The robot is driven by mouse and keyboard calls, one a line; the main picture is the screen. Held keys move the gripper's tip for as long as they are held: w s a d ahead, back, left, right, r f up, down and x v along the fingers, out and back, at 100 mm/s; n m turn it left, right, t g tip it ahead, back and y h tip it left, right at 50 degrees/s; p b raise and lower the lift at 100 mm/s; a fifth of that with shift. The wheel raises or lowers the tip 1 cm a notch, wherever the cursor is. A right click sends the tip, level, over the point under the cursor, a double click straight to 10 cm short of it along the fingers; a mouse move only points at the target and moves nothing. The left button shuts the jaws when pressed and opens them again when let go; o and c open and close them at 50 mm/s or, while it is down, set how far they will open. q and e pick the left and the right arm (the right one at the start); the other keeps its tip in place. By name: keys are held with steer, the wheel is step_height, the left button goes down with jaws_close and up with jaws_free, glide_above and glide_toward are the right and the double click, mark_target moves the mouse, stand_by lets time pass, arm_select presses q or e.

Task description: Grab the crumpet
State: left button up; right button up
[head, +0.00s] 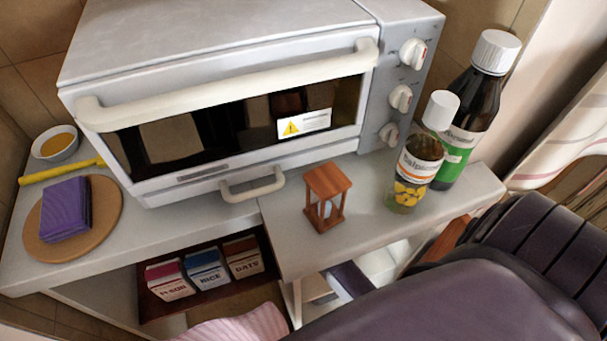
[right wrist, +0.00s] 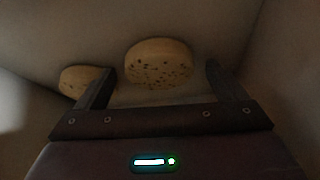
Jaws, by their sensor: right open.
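A crumpet (right wrist: 158,64), round and tan with a dark-pitted side, shows in the right wrist view just beyond my right gripper. My right gripper (right wrist: 157,78) is open, with one finger on each side of the crumpet's outline. I cannot tell how deep the crumpet sits between the fingers. A second, similar round piece (right wrist: 82,81) lies farther left, partly hidden behind the left finger. No crumpet shows in the head view. My right arm fills the lower right there, and its gripper is hidden. My left gripper is in neither view.
Pale walls close in around the right gripper. Above, a toaster oven (head: 225,160) stands on the grey counter (head: 290,250). An hourglass (head: 326,196), a pill jar (head: 412,178) and a dark bottle (head: 470,110) stand near my right arm. Small boxes (head: 207,272) sit on a lower shelf.

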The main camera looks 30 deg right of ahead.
steer(key=c, duration=1.1)
